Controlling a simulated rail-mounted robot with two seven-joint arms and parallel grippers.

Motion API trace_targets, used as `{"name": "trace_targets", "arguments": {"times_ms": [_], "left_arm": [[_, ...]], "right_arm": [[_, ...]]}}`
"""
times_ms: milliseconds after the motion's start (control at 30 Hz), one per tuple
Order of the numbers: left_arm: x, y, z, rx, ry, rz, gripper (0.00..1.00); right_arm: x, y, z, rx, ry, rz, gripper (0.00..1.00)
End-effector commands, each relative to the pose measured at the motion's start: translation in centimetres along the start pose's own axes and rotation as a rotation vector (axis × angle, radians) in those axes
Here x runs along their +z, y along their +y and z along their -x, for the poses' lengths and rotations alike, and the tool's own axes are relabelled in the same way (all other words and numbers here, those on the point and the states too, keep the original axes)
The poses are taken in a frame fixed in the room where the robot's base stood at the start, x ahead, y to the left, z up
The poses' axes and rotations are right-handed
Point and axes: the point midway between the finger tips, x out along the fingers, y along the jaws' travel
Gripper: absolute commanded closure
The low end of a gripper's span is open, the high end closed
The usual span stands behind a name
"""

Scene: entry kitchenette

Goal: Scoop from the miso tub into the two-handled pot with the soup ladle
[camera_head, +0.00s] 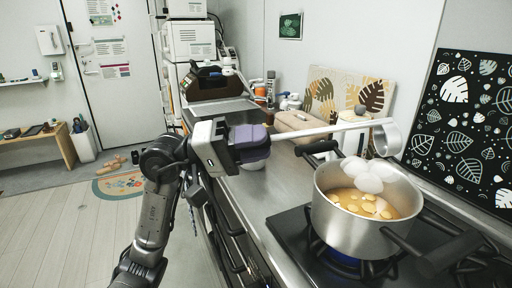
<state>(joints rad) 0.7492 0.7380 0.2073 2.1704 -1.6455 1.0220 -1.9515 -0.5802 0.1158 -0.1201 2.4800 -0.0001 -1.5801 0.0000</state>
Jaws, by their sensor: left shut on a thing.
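My left gripper (258,143) is shut on the soup ladle (325,131), at the left end of its handle. The steel pot (340,212) stands on the stove with one black handle at the back left and one at the front right. It holds yellowish broth with pale slices and whitish round pieces. My right gripper is out of view.
The black stove (290,228) lies under the pot. A lidded white canister (352,126) and a beige box (300,121) stand behind the ladle. A leaf-patterned board (350,92) leans on the wall. Some bare steel counter (265,193) lies left of the stove.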

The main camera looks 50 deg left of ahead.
Motion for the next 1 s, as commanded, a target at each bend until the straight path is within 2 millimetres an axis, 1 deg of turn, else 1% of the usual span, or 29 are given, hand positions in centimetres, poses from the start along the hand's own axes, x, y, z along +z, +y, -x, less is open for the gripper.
{"name": "trace_targets", "arguments": {"times_ms": [33,100,400,667,1000], "left_arm": [[0.2,-0.5,0.1,0.009,0.004,0.0,0.96],[0.3,-0.6,0.2,0.021,0.009,0.0,0.96],[0.5,-1.2,0.5,0.057,0.024,-0.001,0.96],[0.6,-1.4,0.5,0.072,0.03,-0.001,0.96],[0.6,-1.4,0.5,0.074,0.031,-0.001,0.96]], "right_arm": [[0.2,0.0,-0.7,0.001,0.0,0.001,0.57],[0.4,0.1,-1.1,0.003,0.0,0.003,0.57],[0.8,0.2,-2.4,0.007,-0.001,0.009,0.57],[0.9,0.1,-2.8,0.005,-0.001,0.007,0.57],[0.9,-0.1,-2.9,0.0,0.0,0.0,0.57]]}}
